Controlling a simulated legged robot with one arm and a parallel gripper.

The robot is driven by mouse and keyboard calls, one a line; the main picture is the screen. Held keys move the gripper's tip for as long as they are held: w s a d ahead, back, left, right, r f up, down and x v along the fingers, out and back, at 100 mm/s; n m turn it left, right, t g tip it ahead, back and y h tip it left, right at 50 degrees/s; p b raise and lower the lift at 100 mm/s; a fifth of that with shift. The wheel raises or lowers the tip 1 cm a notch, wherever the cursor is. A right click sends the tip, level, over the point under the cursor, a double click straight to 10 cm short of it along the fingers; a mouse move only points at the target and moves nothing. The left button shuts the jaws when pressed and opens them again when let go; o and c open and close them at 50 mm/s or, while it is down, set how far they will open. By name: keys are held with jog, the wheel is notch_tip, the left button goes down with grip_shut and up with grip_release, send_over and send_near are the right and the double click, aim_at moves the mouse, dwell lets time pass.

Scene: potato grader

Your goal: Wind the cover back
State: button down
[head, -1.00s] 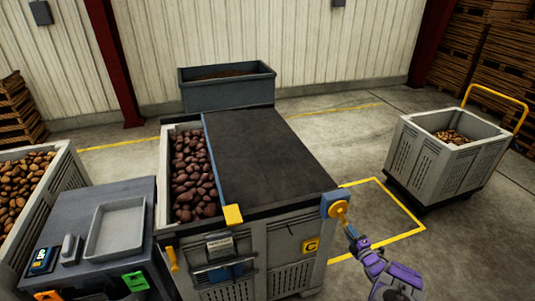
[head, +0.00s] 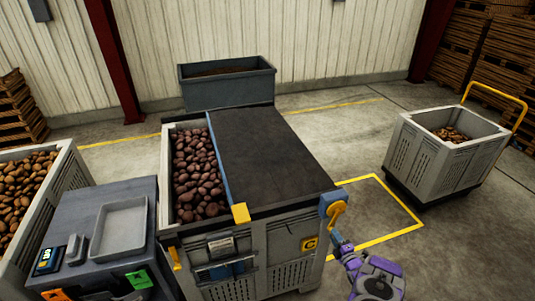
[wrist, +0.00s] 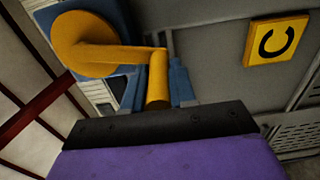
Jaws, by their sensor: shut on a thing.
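A dark cover (head: 265,155) lies over the right and larger part of the crate (head: 285,245) marked C in the head view. Its left edge is a blue bar (head: 220,160) with a yellow end piece (head: 241,213) at the front. Dark red potatoes (head: 195,170) show in the uncovered strip on the left. A yellow crank (head: 338,212) sits on a blue mount at the crate's front right corner. My gripper (head: 340,243) is shut on the crank's handle, which shows between the blue fingers in the wrist view (wrist: 157,80).
A grey table (head: 110,245) with a tray (head: 120,229) and small devices stands at the left, beside a crate of brown potatoes (head: 70,190). A grey bin (head: 225,90) stands behind. A wheeled crate (head: 430,170) stands at the right. Floor is clear between it and crate C.

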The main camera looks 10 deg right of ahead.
jog(key=a+r+p, duration=0.7)
jog(key=r+p, duration=0.2)
jog(key=p, duration=0.1)
jog(key=shift+s+r+p, duration=0.3)
jog(key=shift+p, duration=0.05)
dwell(0.3)
jog(key=shift+a, duration=0.1)
